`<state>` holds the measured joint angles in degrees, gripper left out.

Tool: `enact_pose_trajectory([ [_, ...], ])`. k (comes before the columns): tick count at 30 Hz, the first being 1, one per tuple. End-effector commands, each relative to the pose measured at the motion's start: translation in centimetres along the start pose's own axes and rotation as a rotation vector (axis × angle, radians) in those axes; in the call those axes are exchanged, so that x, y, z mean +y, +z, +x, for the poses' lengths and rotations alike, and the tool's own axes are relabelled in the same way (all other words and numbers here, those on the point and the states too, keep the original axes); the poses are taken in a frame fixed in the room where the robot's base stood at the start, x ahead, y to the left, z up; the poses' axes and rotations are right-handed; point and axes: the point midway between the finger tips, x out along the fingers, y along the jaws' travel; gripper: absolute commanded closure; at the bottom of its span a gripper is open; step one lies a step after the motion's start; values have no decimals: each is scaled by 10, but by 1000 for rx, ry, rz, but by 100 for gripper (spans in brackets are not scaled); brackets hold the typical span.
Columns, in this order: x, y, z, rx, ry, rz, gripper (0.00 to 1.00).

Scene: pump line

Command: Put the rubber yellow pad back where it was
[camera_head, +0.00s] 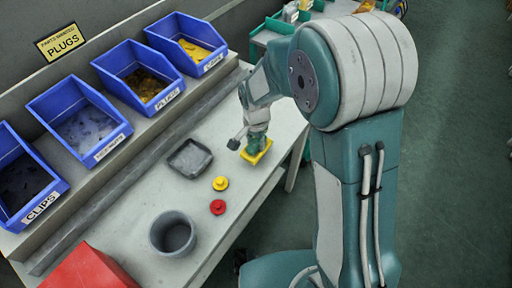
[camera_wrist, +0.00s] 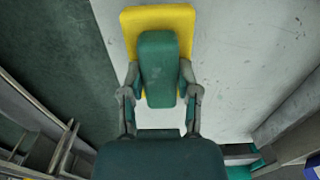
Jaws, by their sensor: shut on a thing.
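The yellow pad (camera_head: 262,153) is a flat rectangle near the right edge of the grey workbench. It also shows at the top of the wrist view (camera_wrist: 158,17). A green rounded block (camera_wrist: 158,65) is over the middle of the pad and hides part of it. My gripper (camera_wrist: 160,78) has a grey finger against each side of this green block. In the head view my gripper (camera_head: 257,135) points down above the pad. I cannot tell whether the block and pad are joined, or whether the pad touches the bench.
On the workbench (camera_head: 130,230) are a grey tray (camera_head: 190,158), a yellow knob (camera_head: 220,183), a red knob (camera_head: 217,207), a grey tub (camera_head: 172,234) and a red box (camera_head: 88,270). Several blue bins, including the clips bin (camera_head: 38,212), line the back. Bare bench surrounds the tray.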

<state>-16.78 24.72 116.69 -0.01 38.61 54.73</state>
Motion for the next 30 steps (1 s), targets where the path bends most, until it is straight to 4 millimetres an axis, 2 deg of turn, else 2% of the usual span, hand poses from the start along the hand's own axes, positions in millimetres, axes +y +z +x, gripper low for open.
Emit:
enact_pose_trajectory([
  [3,1,1,21,-3,5,0,100],
  [5,1,1,28,-2,3,0,100],
  [15,1,1,32,-1,1,0,100],
  [16,1,0,31,-1,1,0,45],
  [17,1,0,31,-1,1,0,32],
  [18,1,1,31,-1,1,0,24],
  [30,0,0,29,0,0,0,24],
])
